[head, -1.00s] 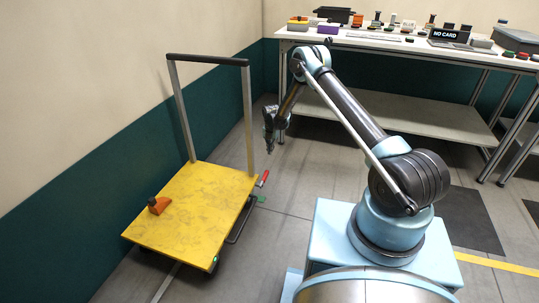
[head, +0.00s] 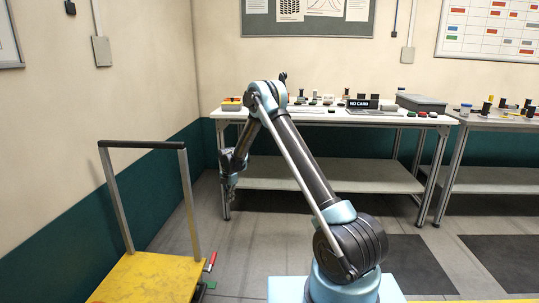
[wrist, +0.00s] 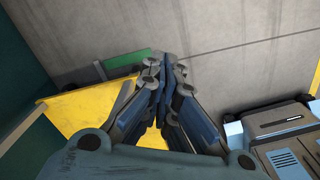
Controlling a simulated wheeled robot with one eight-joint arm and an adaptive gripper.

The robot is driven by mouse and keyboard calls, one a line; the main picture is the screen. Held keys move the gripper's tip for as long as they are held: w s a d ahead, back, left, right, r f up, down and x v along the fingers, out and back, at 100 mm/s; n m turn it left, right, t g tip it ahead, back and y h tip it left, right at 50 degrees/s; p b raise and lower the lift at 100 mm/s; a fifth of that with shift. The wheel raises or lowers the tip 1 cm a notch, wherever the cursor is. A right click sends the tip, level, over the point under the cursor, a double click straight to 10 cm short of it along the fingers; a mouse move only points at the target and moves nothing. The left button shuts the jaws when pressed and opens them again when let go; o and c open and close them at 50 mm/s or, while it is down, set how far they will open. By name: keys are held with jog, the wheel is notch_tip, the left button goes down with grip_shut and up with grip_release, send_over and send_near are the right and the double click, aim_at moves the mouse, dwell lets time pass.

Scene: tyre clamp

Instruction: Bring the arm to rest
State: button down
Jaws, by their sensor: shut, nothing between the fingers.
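My arm rises from its base in the head view and bends at the elbow, with the forearm slanting down to the left. My gripper (head: 230,194) hangs at its end, above the floor between the yellow trolley (head: 150,277) and the workbench (head: 340,122). In the wrist view the fingers of my gripper (wrist: 162,66) meet at their tips, with nothing between them. The gripper is apart from the trolley and the bench. The near part of the trolley is cut off in the head view.
The trolley's upright handle (head: 143,144) stands left of my gripper. A red-handled item (head: 210,262) is at the trolley's right edge. The bench carries many small items and a "NO CARD" sign (head: 364,104). A second bench (head: 500,122) stands right. Grey floor (head: 240,252) is open below the gripper.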

jog(key=s+d+r+m, duration=0.3)
jog(key=d+r, duration=0.4)
jog(key=r, duration=0.2)
jog(key=s+d+r+m, duration=0.2)
jog(key=d+r+m, duration=0.3)
jog(key=r, duration=0.4)
jog(key=s+d+r+m+t, duration=0.1)
jog(key=s+d+r+m, duration=0.5)
jog(key=s+d+r, duration=0.75)
jog(key=s+d+m, duration=0.4)
jog(key=s+d, duration=0.1)
jog(key=s, duration=0.4)
jog(key=s+d+m, duration=0.3)
jog(key=s+d, duration=0.3)
jog(key=s, duration=0.3)
jog(key=s+d+f+m, duration=0.2)
jog(key=s+f+m, duration=0.2)
jog(key=s, duration=0.3)
jog(key=s+d+f+m+t, duration=0.1)
jog(key=s+d+f+m, duration=0.1)
jog(key=s+f+m, duration=0.2)
jog(key=s, duration=0.3)
jog(key=shift+s+d+f, duration=0.2)
jog(key=shift+s, duration=0.2)
jog(key=shift+a, duration=0.1)
